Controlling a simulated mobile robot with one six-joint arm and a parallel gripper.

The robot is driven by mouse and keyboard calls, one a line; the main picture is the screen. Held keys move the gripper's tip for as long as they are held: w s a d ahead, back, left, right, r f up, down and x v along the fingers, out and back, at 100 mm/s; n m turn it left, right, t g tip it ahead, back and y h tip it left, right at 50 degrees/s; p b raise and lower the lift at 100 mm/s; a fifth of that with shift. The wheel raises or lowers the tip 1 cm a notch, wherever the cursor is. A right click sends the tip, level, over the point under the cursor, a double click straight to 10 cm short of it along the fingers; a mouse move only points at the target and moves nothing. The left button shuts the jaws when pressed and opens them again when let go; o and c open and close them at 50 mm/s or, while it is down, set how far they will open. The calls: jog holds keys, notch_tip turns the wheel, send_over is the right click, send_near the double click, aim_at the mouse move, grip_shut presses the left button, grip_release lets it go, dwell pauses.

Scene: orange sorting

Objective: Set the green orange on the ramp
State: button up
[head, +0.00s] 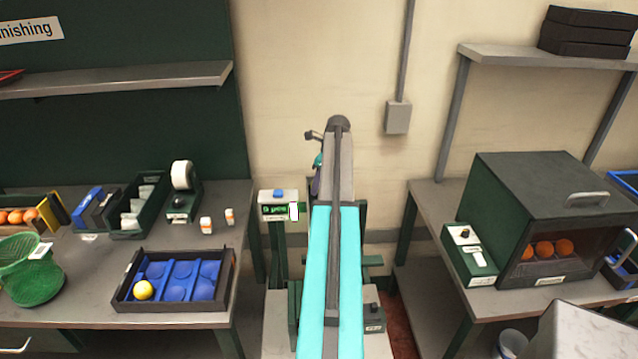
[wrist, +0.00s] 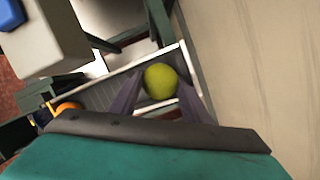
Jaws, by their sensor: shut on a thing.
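The green orange (wrist: 160,82) is a yellow-green ball between the two purple fingers of my gripper (wrist: 158,90) in the wrist view. My gripper is shut on it. The ramp (wrist: 118,92), a grey channel with pale edges, lies behind and below the ball. I cannot tell whether the ball touches it. An orange fruit (wrist: 68,107) shows at the ramp's left end. In the head view my own arm hides the ramp and the ball; only a bit of my gripper (head: 316,185) shows beside the arm.
A counter box (head: 278,203) with a blue button stands left of my arm, also seen in the wrist view (wrist: 45,38). A green basket (head: 35,285) is further left; a dark cabinet (head: 545,195) stands right.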

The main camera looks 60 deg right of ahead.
jog(key=o, duration=1.2)
jog(key=shift+c, duration=0.2)
jog(key=shift+r, duration=0.1)
jog(key=shift+w+d+r+p, duration=0.1)
jog(key=shift+d+r+p, duration=0.05)
jog(key=shift+r+p, duration=1)
jog(key=shift+r, duration=0.7)
jog(key=shift+a+r+p, duration=0.2)
jog(key=shift+r+p, duration=1.45)
jog(key=shift+r, duration=0.9)
